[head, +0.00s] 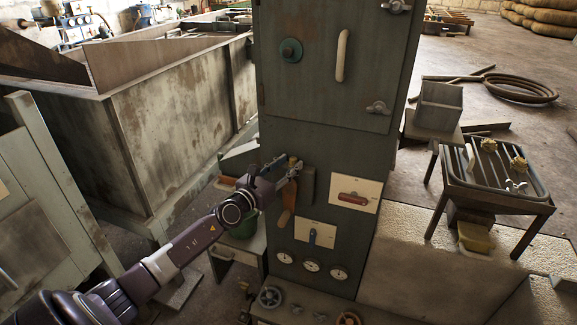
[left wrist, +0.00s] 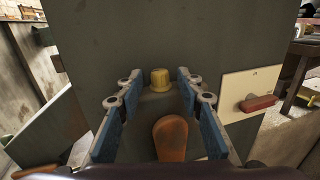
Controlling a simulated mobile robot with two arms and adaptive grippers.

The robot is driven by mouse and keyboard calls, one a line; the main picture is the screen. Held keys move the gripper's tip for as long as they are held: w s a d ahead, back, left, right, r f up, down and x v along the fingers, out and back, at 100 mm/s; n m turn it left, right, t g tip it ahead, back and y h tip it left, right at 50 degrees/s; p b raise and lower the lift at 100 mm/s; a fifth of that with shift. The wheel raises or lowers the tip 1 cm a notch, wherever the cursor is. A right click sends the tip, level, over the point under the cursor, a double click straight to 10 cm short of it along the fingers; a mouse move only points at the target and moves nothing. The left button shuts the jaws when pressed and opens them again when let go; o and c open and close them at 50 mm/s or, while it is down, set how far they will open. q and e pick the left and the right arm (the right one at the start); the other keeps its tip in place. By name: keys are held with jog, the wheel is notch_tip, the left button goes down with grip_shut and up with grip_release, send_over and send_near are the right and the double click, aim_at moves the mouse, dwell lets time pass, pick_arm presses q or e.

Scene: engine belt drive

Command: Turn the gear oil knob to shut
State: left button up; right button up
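My left gripper (head: 290,168) is at the front of the tall grey-green cabinet (head: 317,95). In the left wrist view its blue-padded fingers (left wrist: 160,98) are spread, with empty space between them. A small yellow knob (left wrist: 160,79) on the cabinet face lies beyond and between the fingertips, with no visible contact. An orange-brown paddle-shaped handle (left wrist: 170,138) sits just below the knob. In the head view the yellow knob (head: 293,160) is partly hidden by the gripper. No readable label shows which control is the gear oil knob. My right gripper is out of view.
Gauges (head: 311,266) and handwheels (head: 269,297) sit lower. A rusty metal tank (head: 180,120) stands left, a rack table (head: 490,180) right.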

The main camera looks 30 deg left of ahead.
pick_arm(q)
jog(key=shift+w, duration=0.25)
jog(key=shift+c, duration=0.4)
grip_shut()
